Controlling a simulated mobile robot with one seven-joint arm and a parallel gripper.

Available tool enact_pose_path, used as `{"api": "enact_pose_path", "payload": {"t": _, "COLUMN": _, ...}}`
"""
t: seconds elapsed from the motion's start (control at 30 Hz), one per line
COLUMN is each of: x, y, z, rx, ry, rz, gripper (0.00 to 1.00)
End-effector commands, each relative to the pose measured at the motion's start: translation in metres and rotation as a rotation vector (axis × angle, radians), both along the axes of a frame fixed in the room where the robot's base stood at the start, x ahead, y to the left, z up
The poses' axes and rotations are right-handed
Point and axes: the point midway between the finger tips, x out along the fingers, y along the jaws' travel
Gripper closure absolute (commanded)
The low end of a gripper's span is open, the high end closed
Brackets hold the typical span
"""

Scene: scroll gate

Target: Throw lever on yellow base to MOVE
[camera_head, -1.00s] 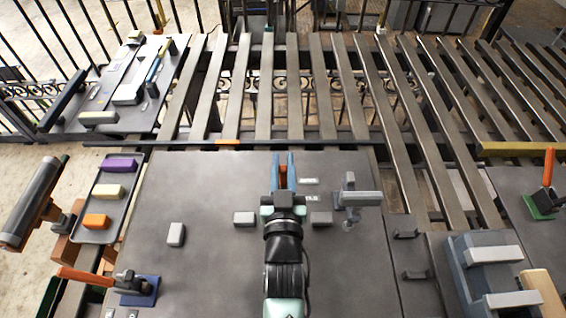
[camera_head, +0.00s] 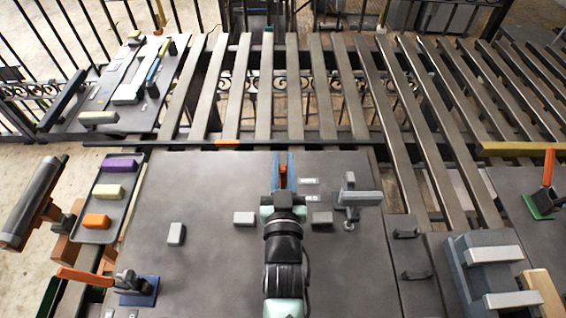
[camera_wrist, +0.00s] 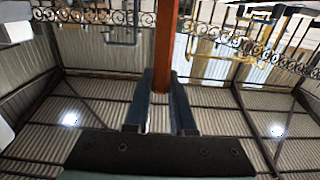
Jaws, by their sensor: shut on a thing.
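My gripper (camera_head: 283,158) reaches over the middle of the grey panel, its blue fingers pointing away from me. It is shut on an orange-red lever handle (camera_head: 283,174), which shows between the fingers. In the wrist view the same handle (camera_wrist: 164,50) runs upright between the two fingertips (camera_wrist: 161,80). The base of this lever is hidden behind my gripper, so I cannot see its colour. Two small pale label plates (camera_head: 308,181) lie just right of the fingers; their words are too small to read.
Another orange lever (camera_head: 85,277) stands on a blue base (camera_head: 140,293) at lower left, and one (camera_head: 549,167) on a green base (camera_head: 540,205) at right. A grey clamp-like fixture (camera_head: 358,198) stands right of my gripper. A tray (camera_head: 97,236) holds coloured blocks. Slats lie beyond.

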Motion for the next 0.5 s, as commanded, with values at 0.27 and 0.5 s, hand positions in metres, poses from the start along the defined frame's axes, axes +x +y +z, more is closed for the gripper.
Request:
{"api": "enact_pose_path", "payload": {"t": 0.27, "x": 0.0002, "y": 0.0, "z": 0.0003, "rx": 0.0, "ry": 0.003, "rz": 0.0, "gripper": 1.0}}
{"api": "enact_pose_path", "payload": {"t": 0.5, "x": 0.0069, "y": -0.0009, "z": 0.0066, "rx": -0.001, "ry": 0.055, "rz": -0.002, "gripper": 1.0}}
